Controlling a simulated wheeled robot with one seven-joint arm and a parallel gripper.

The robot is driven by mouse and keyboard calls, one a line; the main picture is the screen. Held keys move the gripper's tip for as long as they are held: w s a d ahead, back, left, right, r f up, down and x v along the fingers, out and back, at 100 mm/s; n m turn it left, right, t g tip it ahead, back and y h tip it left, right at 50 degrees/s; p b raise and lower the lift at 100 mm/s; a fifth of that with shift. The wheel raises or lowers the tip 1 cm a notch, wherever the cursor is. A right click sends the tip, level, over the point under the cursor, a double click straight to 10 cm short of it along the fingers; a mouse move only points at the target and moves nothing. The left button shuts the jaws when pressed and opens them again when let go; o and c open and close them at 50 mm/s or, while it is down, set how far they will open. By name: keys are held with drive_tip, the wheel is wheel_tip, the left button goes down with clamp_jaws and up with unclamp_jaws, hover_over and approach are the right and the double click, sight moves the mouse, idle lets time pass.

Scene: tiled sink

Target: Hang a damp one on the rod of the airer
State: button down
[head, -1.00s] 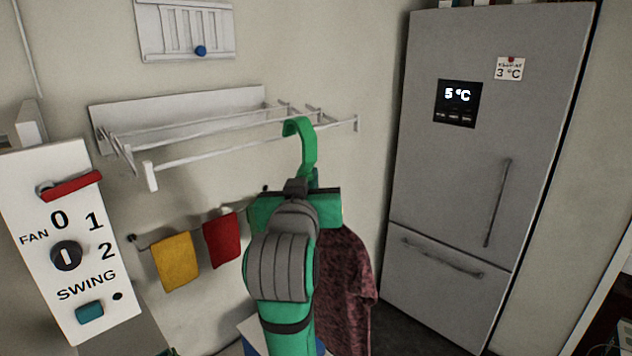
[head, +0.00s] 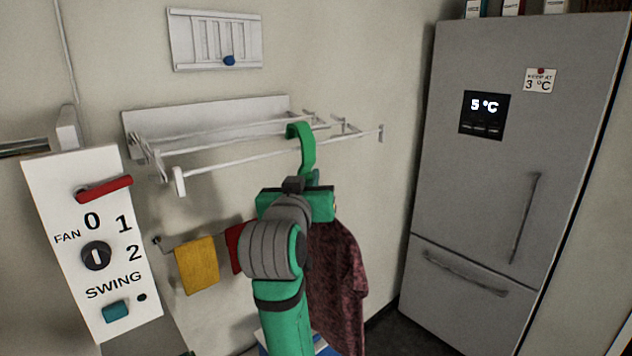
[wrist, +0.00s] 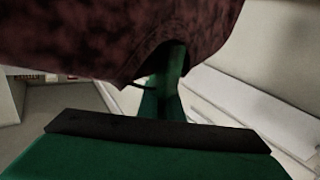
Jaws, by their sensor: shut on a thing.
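My gripper (head: 312,190) is shut on a green hanger (head: 304,145), whose hook stands up above the jaws. A dark red, mottled garment (head: 337,285) hangs from the hanger behind my arm, partly hidden by it. The white airer (head: 205,118) is fixed to the wall, with its front rod (head: 240,160) running left to right. In the head view the hook overlaps the right part of the rods; I cannot tell if it touches one. In the wrist view the garment (wrist: 130,35) fills the top and the green hanger (wrist: 172,80) shows below it.
A low rail holds a yellow cloth (head: 197,265) and a red cloth (head: 234,247). A white fan control panel (head: 125,220) stands at the left. A grey fridge (head: 500,190) stands at the right. A white wall panel with a blue knob (head: 229,60) is above the airer.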

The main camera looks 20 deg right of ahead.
drive_tip(key=shift+s+f, duration=0.1)
drive_tip(key=shift+f, duration=1.35)
